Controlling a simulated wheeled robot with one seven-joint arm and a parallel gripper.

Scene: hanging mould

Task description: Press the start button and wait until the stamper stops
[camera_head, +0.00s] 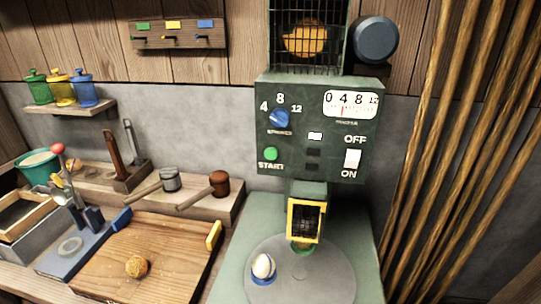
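The green start button (270,154) sits at the lower left of the dark green stamper panel (315,165), above the word START. The blue dial (280,118) has 4, 8 and 12 around it. The white switch (352,159) is between OFF and ON; I cannot tell its setting. A gauge (350,104) has a red needle near the middle. The stamper head (305,222), with a yellow-framed grille, is below the panel, over a round grey plate (322,285). A pale egg-like piece in a blue holder (263,267) stands on the plate's left. My gripper is not in view.
A wooden board (175,275) with a round brown ball (137,267) lies left of the machine. Two mallets (218,184) rest on a ledge behind it. A red-knobbed lever (58,149) stands further left. Several long poles (440,150) lean at the right.

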